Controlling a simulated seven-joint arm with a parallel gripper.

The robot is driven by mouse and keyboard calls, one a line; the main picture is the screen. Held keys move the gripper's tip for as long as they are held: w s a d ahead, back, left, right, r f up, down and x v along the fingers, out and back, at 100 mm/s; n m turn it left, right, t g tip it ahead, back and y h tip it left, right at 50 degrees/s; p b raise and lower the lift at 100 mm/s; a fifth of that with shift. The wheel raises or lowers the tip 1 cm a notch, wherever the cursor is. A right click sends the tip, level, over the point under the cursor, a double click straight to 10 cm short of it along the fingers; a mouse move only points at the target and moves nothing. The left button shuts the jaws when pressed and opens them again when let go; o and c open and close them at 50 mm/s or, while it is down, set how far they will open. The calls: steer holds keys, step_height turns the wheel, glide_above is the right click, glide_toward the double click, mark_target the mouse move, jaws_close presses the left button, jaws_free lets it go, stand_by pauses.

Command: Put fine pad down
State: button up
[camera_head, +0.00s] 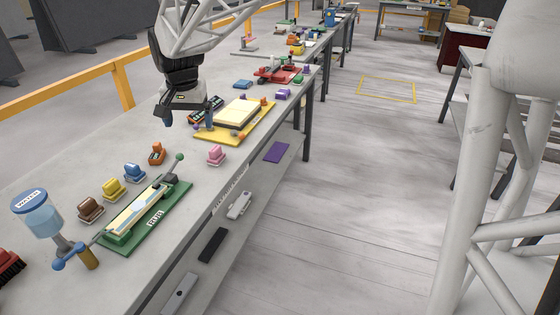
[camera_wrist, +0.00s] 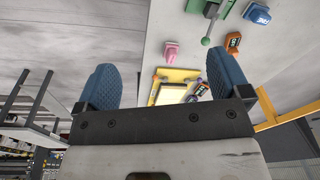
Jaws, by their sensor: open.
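My gripper (camera_head: 188,118) is open over the bench, and its blue fingertips also show in the wrist view (camera_wrist: 165,82) with nothing held between them. Several small pads rest on the bench: a pink one (camera_head: 216,155), an orange one (camera_head: 157,153), a blue one (camera_head: 134,173), a yellow one (camera_head: 113,188) and a brown one (camera_head: 90,208). I cannot tell which is the fine pad. The pink pad (camera_wrist: 171,50) and orange pad (camera_wrist: 233,41) also show in the wrist view, apart from my fingers. A pale slab (camera_head: 238,112) lies on a yellow tray (camera_head: 214,136).
A green board (camera_head: 122,243) marked "RUB" holds a long pale piece. A water bottle (camera_head: 42,218) and a red brush (camera_head: 8,266) stand at the near left. A dark orange-trimmed item (camera_head: 207,107) lies beside the yellow tray. A purple item (camera_head: 276,152) lies on the lower shelf.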

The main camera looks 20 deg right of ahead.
steer(key=s+d+f+n, duration=0.1)
steer(key=s+d, duration=0.2)
steer(key=s, duration=0.8)
steer(key=s+d+f+n, duration=0.2)
steer(key=s+d, duration=0.2)
steer(key=s, duration=0.7)
steer(key=s+d+f+n+t, duration=0.1)
steer(key=s+d, duration=0.3)
steer(key=s, duration=0.7)
steer(key=shift+s+f, duration=0.2)
steer(key=shift+s, duration=0.05)
steer(key=shift+d, duration=0.1)
